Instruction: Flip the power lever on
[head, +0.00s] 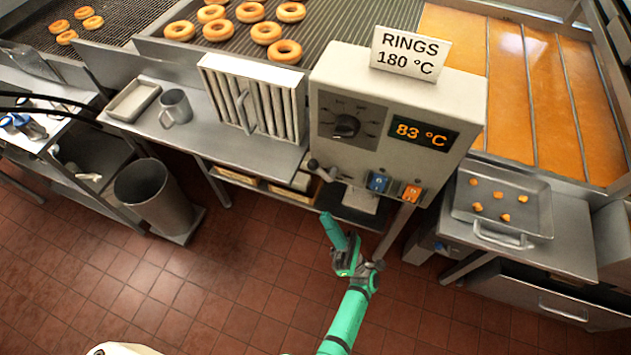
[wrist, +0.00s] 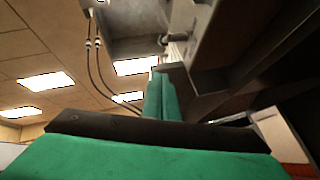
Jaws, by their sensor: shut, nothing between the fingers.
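A grey control box (head: 390,105) has a dial, a display reading 83 °C, and a grey lever (head: 318,167) with a rounded end at its lower left. A blue switch (head: 378,182) and an orange switch (head: 411,193) sit low on its front. No label marks which one is the power lever. My green gripper (head: 328,220) is shut and empty, below and in front of the box, apart from the lever. In the wrist view the closed fingers (wrist: 160,93) point up towards grey metal parts and cables. I cannot tell the lever's position for sure.
A counter with a mug (head: 175,107) and a slotted rack (head: 253,97) is to the left. A tray (head: 503,205) of small pieces is to the right. A bin (head: 152,198) stands at the lower left. Open tiled floor surrounds my arm.

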